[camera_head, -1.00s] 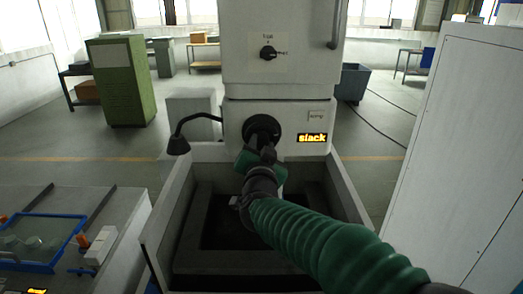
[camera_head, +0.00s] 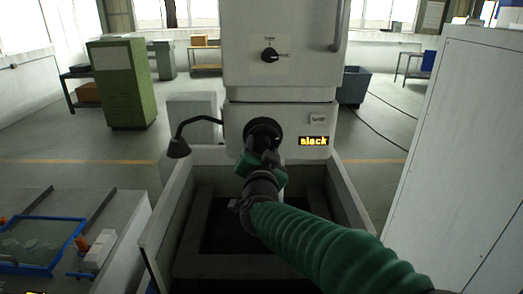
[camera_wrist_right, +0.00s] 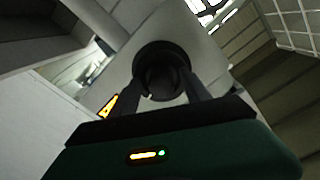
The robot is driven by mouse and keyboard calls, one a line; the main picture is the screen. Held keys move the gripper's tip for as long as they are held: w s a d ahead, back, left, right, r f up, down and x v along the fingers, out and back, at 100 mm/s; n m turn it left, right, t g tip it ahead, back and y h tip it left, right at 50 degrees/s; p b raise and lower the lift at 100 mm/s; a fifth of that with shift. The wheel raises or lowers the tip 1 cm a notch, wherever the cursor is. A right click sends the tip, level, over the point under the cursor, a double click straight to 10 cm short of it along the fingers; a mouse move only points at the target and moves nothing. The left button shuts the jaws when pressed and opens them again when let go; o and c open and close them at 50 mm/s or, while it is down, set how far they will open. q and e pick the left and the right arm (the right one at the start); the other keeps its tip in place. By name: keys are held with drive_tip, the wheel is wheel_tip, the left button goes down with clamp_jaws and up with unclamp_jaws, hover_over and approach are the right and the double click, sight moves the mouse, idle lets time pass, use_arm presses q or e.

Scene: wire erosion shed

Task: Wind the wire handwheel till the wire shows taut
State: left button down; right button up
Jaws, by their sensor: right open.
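The black round handwheel (camera_head: 263,131) is on the front of the white machine head, and it also shows in the right wrist view (camera_wrist_right: 162,58). A small display (camera_head: 314,141) to its right reads "slack" in yellow letters. My right gripper (camera_head: 266,152) is in front of the handwheel and hides its lower part. In the right wrist view, the two dark fingers of my right gripper (camera_wrist_right: 169,94) stand apart, one on each side of the wheel's middle. I cannot tell whether they touch it. My left gripper is not in view.
A black rotary switch (camera_head: 270,55) is higher on the machine. A bent black lamp (camera_head: 179,148) reaches out left of the wheel. The open grey tank (camera_head: 160,222) lies below. A white cabinet (camera_head: 455,150) stands right, and a bench with a blue-rimmed tray (camera_head: 70,245) left.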

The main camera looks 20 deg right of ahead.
drive_tip(key=b+v, duration=0.2)
drive_tip(key=v, duration=1.5)
drive_tip(key=shift+b, duration=0.35)
drive_tip(key=shift+w+f, duration=0.15)
drive_tip(key=shift+w, duration=0.05)
wheel_tip(320, 180, down, 20)
drive_tip(key=a+n+g+y+b, duration=0.1)
drive_tip(key=a+n+g+y, duration=0.1)
drive_tip(key=n+g+y, duration=0.35)
drive_tip(key=s+d+f+n+g, duration=0.2)
drive_tip(key=s+d+f+g, duration=0.2)
drive_tip(key=s+f, duration=0.4)
drive_tip(key=s+d+f+n+g+b, duration=0.1)
drive_tip(key=s+d+f+g, duration=0.3)
drive_tip(key=s+f, duration=0.4)
wheel_tip(320, 180, down, 5)
drive_tip(key=shift+s+r+n+g, duration=0.1)
drive_tip(key=shift+s+n+g, duration=0.05)
drive_tip(key=shift+n+g, duration=0.35)
drive_tip(key=shift+a, duration=0.1)
